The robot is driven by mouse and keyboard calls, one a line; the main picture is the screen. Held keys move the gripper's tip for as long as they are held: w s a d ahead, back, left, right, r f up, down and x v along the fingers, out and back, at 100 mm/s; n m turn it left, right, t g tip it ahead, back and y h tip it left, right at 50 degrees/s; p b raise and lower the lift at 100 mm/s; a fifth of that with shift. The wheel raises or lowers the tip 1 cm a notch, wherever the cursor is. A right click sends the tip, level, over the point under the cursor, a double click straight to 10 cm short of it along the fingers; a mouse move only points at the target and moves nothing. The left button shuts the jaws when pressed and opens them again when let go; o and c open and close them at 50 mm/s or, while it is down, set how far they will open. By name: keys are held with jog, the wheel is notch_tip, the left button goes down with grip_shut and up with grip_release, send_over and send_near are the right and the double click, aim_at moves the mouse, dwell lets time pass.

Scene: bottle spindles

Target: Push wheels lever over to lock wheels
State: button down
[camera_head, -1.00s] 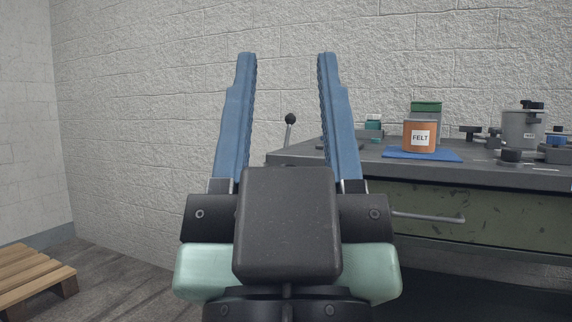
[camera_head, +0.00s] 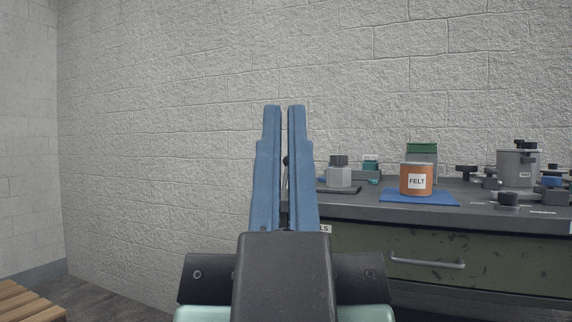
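My gripper (camera_head: 284,112) points away from the camera, with its two blue fingers drawn close together and only a narrow gap between them. The wheels lever (camera_head: 285,162), a thin rod with a dark round knob, shows in part through that gap at the left end of the workbench. The fingers hide most of it. I cannot tell whether they touch it. A white label ending in "LS" (camera_head: 325,229) shows just right of the fingers on the bench front.
The workbench (camera_head: 345,208) fills the right side, with a drawer handle (camera_head: 428,262) on its front. On top are a grey jar (camera_head: 339,175), an orange FELT tin (camera_head: 416,180) on a blue mat and a grey pot (camera_head: 516,168). A wooden pallet (camera_head: 28,302) lies lower left.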

notch_tip(320, 180, up, 55)
jog(key=p, duration=5.4)
jog(key=shift+r, duration=0.15)
jog(key=shift+w, duration=0.1)
